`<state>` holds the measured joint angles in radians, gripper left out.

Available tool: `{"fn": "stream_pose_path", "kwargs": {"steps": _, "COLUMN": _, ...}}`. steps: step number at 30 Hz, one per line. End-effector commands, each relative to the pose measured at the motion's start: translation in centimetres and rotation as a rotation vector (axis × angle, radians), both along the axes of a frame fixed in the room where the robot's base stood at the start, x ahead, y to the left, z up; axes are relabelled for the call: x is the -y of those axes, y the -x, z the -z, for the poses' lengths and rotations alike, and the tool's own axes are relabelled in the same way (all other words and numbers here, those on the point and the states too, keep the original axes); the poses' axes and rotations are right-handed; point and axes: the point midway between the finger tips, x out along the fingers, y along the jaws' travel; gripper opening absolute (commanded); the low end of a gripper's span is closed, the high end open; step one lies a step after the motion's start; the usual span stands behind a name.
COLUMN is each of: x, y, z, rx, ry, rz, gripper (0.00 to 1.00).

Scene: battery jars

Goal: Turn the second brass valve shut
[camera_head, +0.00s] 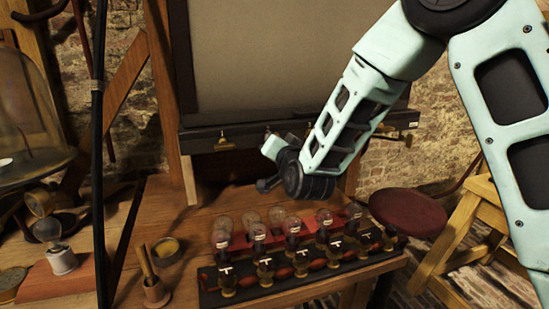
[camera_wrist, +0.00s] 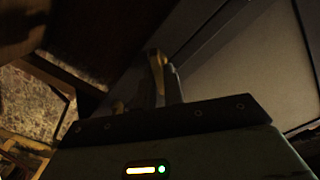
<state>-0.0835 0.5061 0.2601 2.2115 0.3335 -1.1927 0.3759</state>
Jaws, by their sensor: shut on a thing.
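A dark rail (camera_head: 205,138) runs along the bottom of the pale upright panel (camera_head: 280,60). One brass valve (camera_head: 225,142) hangs under the rail left of my gripper, and another brass fitting (camera_head: 408,138) shows at the right behind my arm. In the wrist view my gripper (camera_wrist: 165,78) has its fingers close together on an upright brass valve handle (camera_wrist: 156,62), under the rail. In the head view my gripper (camera_head: 276,147) is at the rail, and my wrist hides its fingertips and the held valve. The held valve's turn angle is unclear.
A black rack (camera_head: 240,294) of glass jars with brass fittings stands on the wooden bench (camera_head: 190,225) below my gripper. A glass dome (camera_head: 30,110) is at the left, a round dish (camera_head: 166,251) near it, and a red stool (camera_head: 408,212) at the right.

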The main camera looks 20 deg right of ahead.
Motion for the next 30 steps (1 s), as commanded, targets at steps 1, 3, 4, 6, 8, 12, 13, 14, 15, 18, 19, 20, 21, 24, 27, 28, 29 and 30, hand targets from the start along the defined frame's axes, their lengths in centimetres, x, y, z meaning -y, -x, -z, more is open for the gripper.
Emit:
{"fn": "stream_pose_path", "kwargs": {"steps": 1, "x": 0.1, "y": -0.03, "z": 0.59, "rx": 0.005, "ry": -0.046, "rz": 0.001, "gripper": 0.0}}
{"fn": "stream_pose_path", "kwargs": {"steps": 3, "x": 0.12, "y": -0.03, "z": 0.6, "rx": 0.006, "ry": -0.112, "rz": 0.001, "gripper": 0.0}}
{"fn": "stream_pose_path", "kwargs": {"steps": 4, "x": 0.16, "y": -0.04, "z": 0.59, "rx": 0.006, "ry": -0.141, "rz": 0.002, "gripper": 0.0}}
{"fn": "stream_pose_path", "kwargs": {"steps": 6, "x": 0.17, "y": -0.03, "z": 0.63, "rx": 0.005, "ry": -0.208, "rz": 0.001, "gripper": 0.0}}
{"fn": "stream_pose_path", "kwargs": {"steps": 8, "x": 0.19, "y": -0.02, "z": 0.61, "rx": 0.007, "ry": -0.265, "rz": 0.001, "gripper": 0.0}}
{"fn": "stream_pose_path", "kwargs": {"steps": 12, "x": 0.2, "y": -0.01, "z": 0.72, "rx": 0.005, "ry": -0.397, "rz": 0.0, "gripper": 0.0}}
{"fn": "stream_pose_path", "kwargs": {"steps": 13, "x": 0.21, "y": -0.01, "z": 0.71, "rx": 0.006, "ry": -0.425, "rz": 0.0, "gripper": 0.0}}
{"fn": "stream_pose_path", "kwargs": {"steps": 14, "x": 0.22, "y": -0.01, "z": 0.71, "rx": 0.006, "ry": -0.454, "rz": 0.0, "gripper": 0.0}}
{"fn": "stream_pose_path", "kwargs": {"steps": 15, "x": 0.29, "y": -0.03, "z": 0.72, "rx": 0.006, "ry": -0.491, "rz": 0.001, "gripper": 0.0}}
{"fn": "stream_pose_path", "kwargs": {"steps": 18, "x": 0.27, "y": -0.01, "z": 0.72, "rx": 0.006, "ry": -0.582, "rz": 0.0, "gripper": 0.0}}
{"fn": "stream_pose_path", "kwargs": {"steps": 19, "x": 0.25, "y": -0.01, "z": 0.77, "rx": 0.005, "ry": -0.607, "rz": 0.0, "gripper": 0.0}}
{"fn": "stream_pose_path", "kwargs": {"steps": 20, "x": 0.25, "y": -0.01, "z": 0.78, "rx": 0.004, "ry": -0.633, "rz": -0.001, "gripper": 0.0}}
{"fn": "stream_pose_path", "kwargs": {"steps": 21, "x": 0.28, "y": -0.01, "z": 0.74, "rx": 0.005, "ry": -0.666, "rz": 0.0, "gripper": 0.0}}
{"fn": "stream_pose_path", "kwargs": {"steps": 24, "x": 0.34, "y": -0.04, "z": 0.73, "rx": 0.005, "ry": -0.741, "rz": 0.001, "gripper": 0.0}}
{"fn": "stream_pose_path", "kwargs": {"steps": 27, "x": 0.31, "y": -0.02, "z": 0.69, "rx": 0.004, "ry": -0.805, "rz": 0.001, "gripper": 0.0}}
{"fn": "stream_pose_path", "kwargs": {"steps": 28, "x": 0.3, "y": -0.02, "z": 0.69, "rx": 0.003, "ry": -0.821, "rz": 0.0, "gripper": 0.0}}
{"fn": "stream_pose_path", "kwargs": {"steps": 29, "x": 0.29, "y": -0.02, "z": 0.71, "rx": 0.003, "ry": -0.837, "rz": 0.001, "gripper": 0.0}}
{"fn": "stream_pose_path", "kwargs": {"steps": 30, "x": 0.28, "y": -0.02, "z": 0.69, "rx": 0.002, "ry": -0.856, "rz": 0.0, "gripper": 0.0}}
